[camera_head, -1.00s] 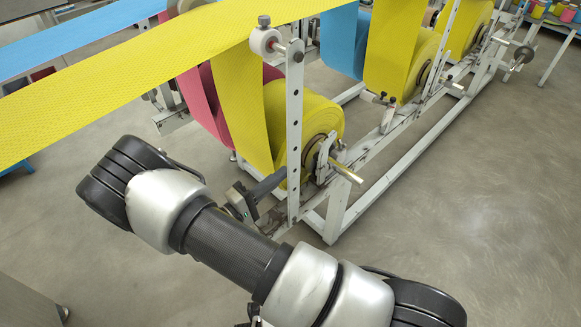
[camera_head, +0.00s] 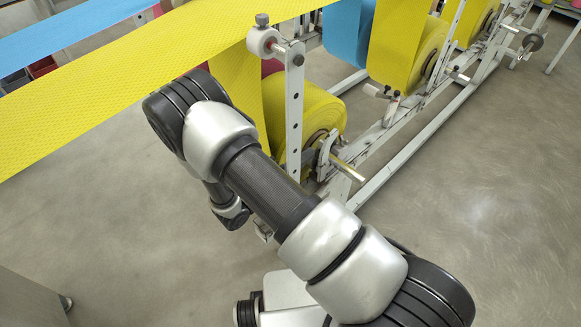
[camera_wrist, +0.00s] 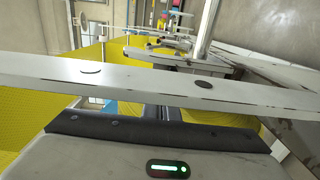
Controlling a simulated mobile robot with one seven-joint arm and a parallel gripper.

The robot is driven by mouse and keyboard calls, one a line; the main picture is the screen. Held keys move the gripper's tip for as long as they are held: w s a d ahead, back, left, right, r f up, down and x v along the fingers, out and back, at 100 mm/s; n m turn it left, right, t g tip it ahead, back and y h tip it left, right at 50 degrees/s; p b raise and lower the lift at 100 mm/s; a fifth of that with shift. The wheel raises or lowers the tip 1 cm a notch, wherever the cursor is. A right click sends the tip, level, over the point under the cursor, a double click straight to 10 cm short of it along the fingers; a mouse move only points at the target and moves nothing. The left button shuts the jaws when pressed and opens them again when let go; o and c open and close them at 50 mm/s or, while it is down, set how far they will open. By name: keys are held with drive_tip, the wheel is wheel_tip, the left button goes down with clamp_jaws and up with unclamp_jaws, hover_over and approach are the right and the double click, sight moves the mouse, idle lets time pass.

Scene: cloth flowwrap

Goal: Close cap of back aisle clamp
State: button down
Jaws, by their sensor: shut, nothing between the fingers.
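A clamp (camera_head: 325,155) sits at the near end of the front yellow roll's shaft (camera_head: 347,170) in the head view. More shaft supports (camera_head: 390,105) stand farther back along the frame. I cannot tell which is the back aisle clamp or how its cap stands. In the wrist view, my gripper (camera_wrist: 162,113) shows as a grey body with a dark bar and a green light; its narrow fingers are partly hidden behind a pale rail and look shut and empty. A clamp-like support (camera_wrist: 175,58) lies beyond the rail.
The pale rail (camera_wrist: 240,90) crosses close in front of my gripper. A white upright post (camera_head: 294,110) with a roller stands beside my arm. A yellow web (camera_head: 100,85) stretches overhead at left. The floor (camera_head: 480,210) at right is clear.

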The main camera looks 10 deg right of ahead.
sight(318, 150)
drive_tip(key=shift+x, duration=1.45)
drive_tip(key=shift+w+d+r+g+y+p, duration=0.4)
drive_tip(key=shift+r+y+p, duration=0.2)
drive_tip(key=shift+p, duration=0.2)
drive_tip(key=shift+w+d+f+b, duration=0.2)
drive_tip(key=shift+d+f+b, duration=0.2)
drive_tip(key=shift+b, duration=0.5)
drive_tip(key=shift+w+d+r, duration=0.2)
drive_tip(key=shift+d+r, duration=0.05)
drive_tip(key=shift+r, duration=0.15)
